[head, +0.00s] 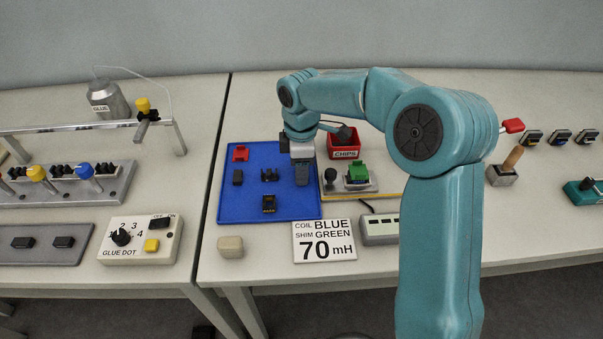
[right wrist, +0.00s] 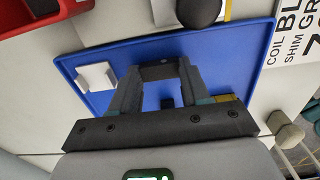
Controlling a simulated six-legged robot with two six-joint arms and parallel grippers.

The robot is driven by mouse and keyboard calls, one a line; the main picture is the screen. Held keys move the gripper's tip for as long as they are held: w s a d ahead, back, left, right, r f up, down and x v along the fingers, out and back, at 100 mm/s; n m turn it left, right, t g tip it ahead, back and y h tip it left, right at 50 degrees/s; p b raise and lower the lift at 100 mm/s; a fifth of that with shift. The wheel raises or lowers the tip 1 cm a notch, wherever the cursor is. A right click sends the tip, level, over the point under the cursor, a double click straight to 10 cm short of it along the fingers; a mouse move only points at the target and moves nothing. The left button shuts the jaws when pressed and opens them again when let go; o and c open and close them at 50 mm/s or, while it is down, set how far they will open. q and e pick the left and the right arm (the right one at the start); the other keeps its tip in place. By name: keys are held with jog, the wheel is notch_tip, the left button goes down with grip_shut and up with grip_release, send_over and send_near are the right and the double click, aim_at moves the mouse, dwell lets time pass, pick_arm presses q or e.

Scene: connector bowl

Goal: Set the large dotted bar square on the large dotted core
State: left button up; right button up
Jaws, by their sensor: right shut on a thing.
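My right gripper (head: 302,172) points down over the right part of the blue mat. In the right wrist view its fingers (right wrist: 160,88) are shut on a dark bar (right wrist: 160,72), which spans between the fingertips. In the head view the bar is hard to tell from the fingers. On the mat, a black block with yellowish marks (head: 268,204) lies near the front, and a black piece with upright parts (head: 269,175) lies in the middle. I cannot tell for sure which is the large dotted core. My left gripper is not in view.
The blue mat (head: 228,208) also bears a red piece (head: 240,153) and a dark block (head: 237,177). A red CHIPS bin (head: 344,153), a black knob (head: 330,175) and a green part (head: 357,172) stand right of the gripper. A sign (head: 324,241) lies in front.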

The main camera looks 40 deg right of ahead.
jog(key=shift+r+p, duration=2.1)
jog(key=shift+r, duration=0.45)
jog(key=shift+f, duration=0.1)
jog(key=shift+m, duration=1.2)
jog(key=shift+s+a+f+m, duration=0.1)
jog(key=shift+s+f+m, duration=0.1)
jog(key=shift+m, duration=0.8)
jog(key=shift+s+r+m, duration=0.15)
jog(key=shift+s+m, duration=0.15)
jog(key=shift+m, duration=0.9)
jog(key=s+d+r+m+p, duration=0.6)
jog(key=s+d+r+m, duration=0.2)
jog(key=m, duration=0.3)
jog(key=shift+s+d+r, duration=0.25)
jog(key=shift+d+r, duration=0.25)
jog(key=shift+d, duration=0.05)
